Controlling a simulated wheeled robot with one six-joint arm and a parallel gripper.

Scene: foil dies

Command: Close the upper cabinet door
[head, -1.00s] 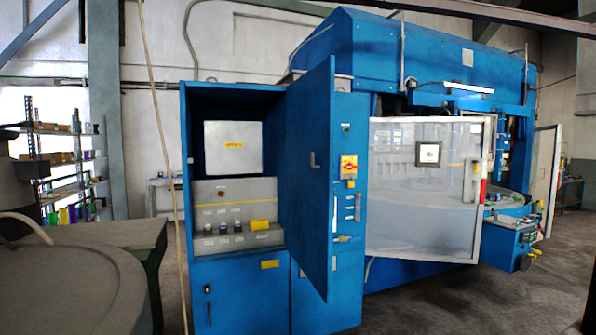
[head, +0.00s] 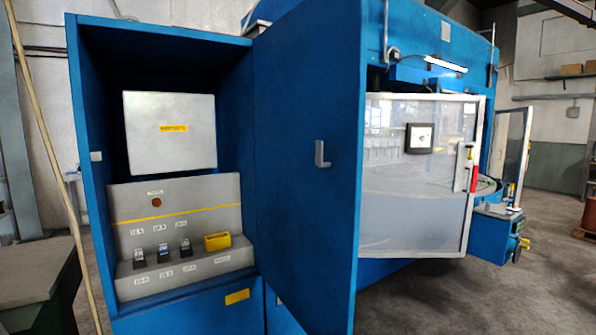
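The upper cabinet door (head: 308,215) is a blue panel, hinged on the right side of the blue cabinet (head: 92,200). It stands open and swung out toward me, with its inner face showing. A small grey L-shaped latch (head: 322,154) sits on that face. The upper compartment is exposed and holds a grey box with a yellow label (head: 170,130) and a sloped grey panel with switches (head: 180,235). My gripper is not in view.
A machine with a framed clear guard door (head: 420,200) stands behind and right of the open cabinet door. A dark green table or block (head: 38,285) is at the lower left. Grey floor (head: 540,280) is free at the right.

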